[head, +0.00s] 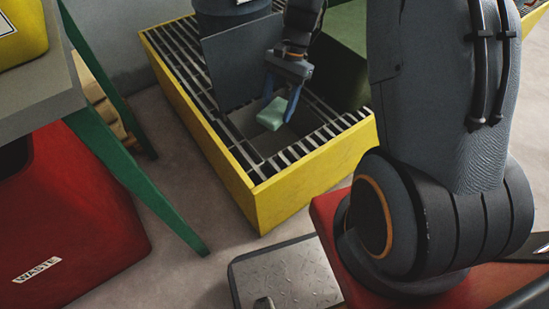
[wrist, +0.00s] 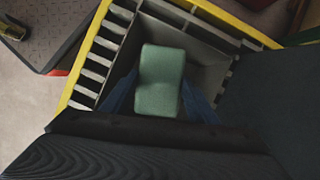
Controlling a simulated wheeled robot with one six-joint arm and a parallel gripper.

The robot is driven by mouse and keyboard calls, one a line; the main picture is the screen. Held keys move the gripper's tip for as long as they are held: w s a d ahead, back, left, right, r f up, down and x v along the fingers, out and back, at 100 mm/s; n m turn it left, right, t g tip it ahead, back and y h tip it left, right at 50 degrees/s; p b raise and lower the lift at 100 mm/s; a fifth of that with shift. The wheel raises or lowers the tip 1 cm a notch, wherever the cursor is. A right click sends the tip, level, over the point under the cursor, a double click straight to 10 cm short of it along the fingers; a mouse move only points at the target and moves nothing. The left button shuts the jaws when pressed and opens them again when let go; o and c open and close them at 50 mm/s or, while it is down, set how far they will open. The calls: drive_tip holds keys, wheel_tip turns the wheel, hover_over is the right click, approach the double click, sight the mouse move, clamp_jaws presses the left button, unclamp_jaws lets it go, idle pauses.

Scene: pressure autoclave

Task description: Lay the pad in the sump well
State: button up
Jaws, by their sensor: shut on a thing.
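The pad (head: 271,114) is a pale green block held between the two blue fingers of my gripper (head: 279,99). In the wrist view the pad (wrist: 161,80) shows upright in the picture with a finger at each side. The sump well (head: 300,124) is a grey square opening in the slatted grating of a yellow-walled bund. My gripper points down over the well with the pad at or just above its opening. The well's grey walls (wrist: 207,48) show around the pad in the wrist view. I cannot tell whether the pad touches the floor of the well.
A dark raised plate (head: 235,65) stands on the grating left of my gripper. The yellow bund wall (head: 310,178) rims the grating. A green block-like body (head: 345,55) is at the right. A red waste bin (head: 75,220) and a green-legged table (head: 135,175) stand at left.

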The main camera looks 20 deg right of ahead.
drive_tip(key=f+m+b, duration=0.1)
drive_tip(key=f+b, duration=0.4)
drive_tip(key=f, duration=0.2)
drive_tip(key=w+f+m+b, duration=0.1)
drive_tip(key=f+b, duration=0.4)
drive_tip(key=f, duration=0.2)
drive_tip(key=f+m+t+b, duration=0.1)
drive_tip(key=f+b, duration=0.4)
drive_tip(key=f, duration=0.2)
drive_tip(key=shift+w+d, duration=0.2)
drive_tip(key=shift+d, duration=0.1)
drive_tip(key=shift+f+y, duration=0.1)
drive_tip(key=shift+y, duration=0.2)
drive_tip(key=o, duration=1)
drive_tip(key=shift+p+v, duration=2.1)
drive_tip(key=shift+v, duration=1.85)
drive_tip(key=shift+s+a, duration=0.1)
drive_tip(key=shift+a, duration=0.05)
